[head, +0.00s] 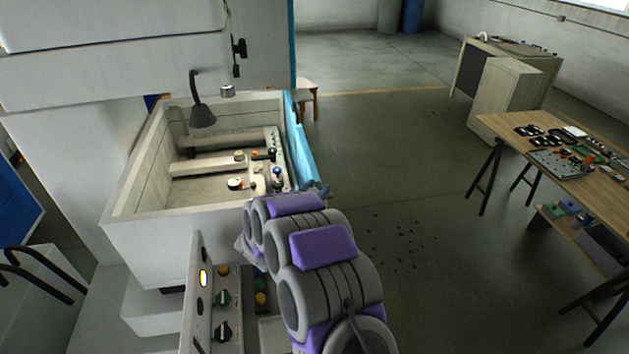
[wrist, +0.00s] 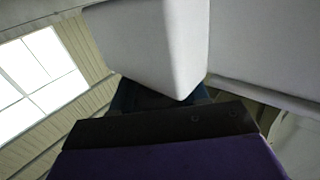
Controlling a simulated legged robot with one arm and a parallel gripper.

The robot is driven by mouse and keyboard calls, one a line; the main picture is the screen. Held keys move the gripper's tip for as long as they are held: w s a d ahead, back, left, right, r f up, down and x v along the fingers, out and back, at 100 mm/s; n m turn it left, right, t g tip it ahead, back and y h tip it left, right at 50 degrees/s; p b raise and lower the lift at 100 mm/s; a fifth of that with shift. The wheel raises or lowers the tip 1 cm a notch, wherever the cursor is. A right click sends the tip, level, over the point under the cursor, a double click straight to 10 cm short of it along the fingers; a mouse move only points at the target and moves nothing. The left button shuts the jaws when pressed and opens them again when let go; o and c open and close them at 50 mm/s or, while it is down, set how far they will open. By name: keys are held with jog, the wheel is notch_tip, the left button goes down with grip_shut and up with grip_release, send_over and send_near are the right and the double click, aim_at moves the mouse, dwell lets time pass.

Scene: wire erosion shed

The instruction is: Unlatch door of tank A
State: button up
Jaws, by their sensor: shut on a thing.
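Tank A (head: 165,206) is an open, pale grey tank on the machine at the left in the head view. Its blue door (head: 298,140) stands along the right side. A small blue-grey fitting (head: 318,189) shows at the door's near end, just beyond my arm. My arm reaches to the tank's near right corner and hides the gripper's tips there. In the wrist view my gripper (wrist: 165,118) shows as a purple and black finger, shut against a dark blue part (wrist: 150,96), probably the door latch. A pale block hangs just above it. The latch's position is hidden.
A control panel (head: 228,320) with knobs and a lit button stands near my arm. A lamp (head: 201,112) bends over the tank. A wooden workbench (head: 500,138) with parts is at the right. The floor between tank and bench is open, with dark specks.

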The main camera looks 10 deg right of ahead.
jog(key=shift+w+a+r+m+g+h+p, duration=0.1)
jog(key=shift+w+r+m+g+h+p, duration=0.05)
jog(key=shift+r+m+g+h+p, duration=0.3)
jog(key=o, duration=1)
jog(key=shift+w+a+f, duration=0.15)
jog(key=shift+o, duration=0.3)
jog(key=shift+s, duration=0.4)
jog(key=shift+f, duration=0.15)
jog(key=v, duration=1.7)
jog(key=shift+s, duration=0.15)
